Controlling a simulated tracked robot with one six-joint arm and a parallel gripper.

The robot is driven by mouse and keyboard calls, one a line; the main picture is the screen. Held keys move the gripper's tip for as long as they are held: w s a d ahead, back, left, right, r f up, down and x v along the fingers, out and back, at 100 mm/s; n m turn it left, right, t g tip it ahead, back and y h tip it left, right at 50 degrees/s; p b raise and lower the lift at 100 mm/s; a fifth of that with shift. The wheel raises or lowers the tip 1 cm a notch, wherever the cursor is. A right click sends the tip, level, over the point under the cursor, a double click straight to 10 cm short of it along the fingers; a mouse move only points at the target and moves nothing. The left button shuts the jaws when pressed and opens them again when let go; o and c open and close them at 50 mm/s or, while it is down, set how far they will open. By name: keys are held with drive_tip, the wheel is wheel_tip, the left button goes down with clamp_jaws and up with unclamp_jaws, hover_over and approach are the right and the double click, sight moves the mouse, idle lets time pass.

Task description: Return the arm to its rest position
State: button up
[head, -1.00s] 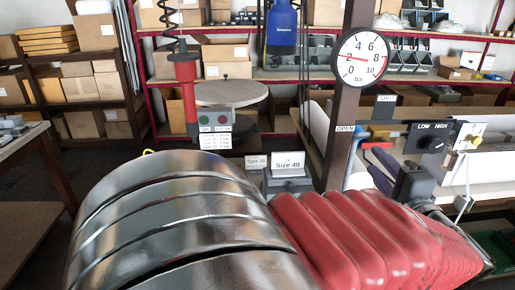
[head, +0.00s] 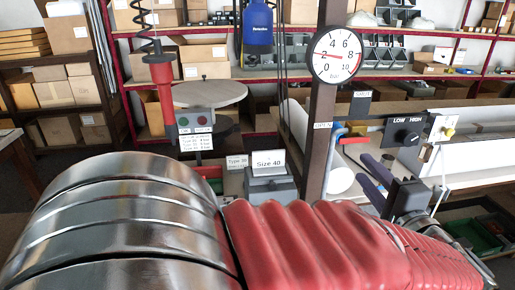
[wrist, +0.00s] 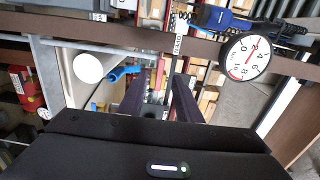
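My arm crosses the bottom of the head view, with a silver metal section at left and a red ribbed sleeve at right. It is bent, with my gripper (head: 364,178) at its far end, right of the gauge post and in front of the workbench. In the wrist view my gripper (wrist: 160,96) shows two dark fingers standing apart with a clear gap. Nothing is held between them. The sleeve hides part of the bench's near side.
A post carries a round gauge (head: 337,54) left of my gripper. A LOW/HIGH switch box (head: 405,133) and a white roll (head: 335,172) are close by. A "Size 40" block (head: 270,182) stands beyond the sleeve. A blue handle (wrist: 122,73) shows in the wrist view.

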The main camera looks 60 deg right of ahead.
drive_tip(key=shift+w, duration=0.1)
idle(0.3)
drive_tip(key=w+a+f+n+y, duration=0.1)
drive_tip(key=w+f+n+y, duration=0.15)
drive_tip(key=w, duration=0.45)
drive_tip(key=w+a+f+n+t+y, duration=0.1)
drive_tip(key=w+a+f+n+y, duration=0.2)
drive_tip(key=w, duration=0.4)
drive_tip(key=w+f+n+y, duration=0.2)
drive_tip(key=w+y, duration=0.3)
drive_tip(key=w, duration=0.3)
drive_tip(key=w+a+f+n+g+y, duration=0.2)
drive_tip(key=w+a+n, duration=0.3)
drive_tip(key=w+a, duration=0.3)
drive_tip(key=w+a+f+n+g+y, duration=0.2)
drive_tip(key=w+a+n, duration=0.35)
drive_tip(key=w, duration=0.45)
drive_tip(key=w+a+n+g, duration=0.1)
drive_tip(key=w+a+n, duration=0.15)
drive_tip(key=a, duration=0.75)
drive_tip(key=s+a+f+n+g, duration=0.1)
drive_tip(key=s+a+n, duration=0.7)
drive_tip(key=a, duration=0.5)
drive_tip(key=shift+s+a+f, duration=0.25)
drive_tip(key=shift+s+f, duration=0.1)
drive_tip(key=shift+s, duration=1.05)
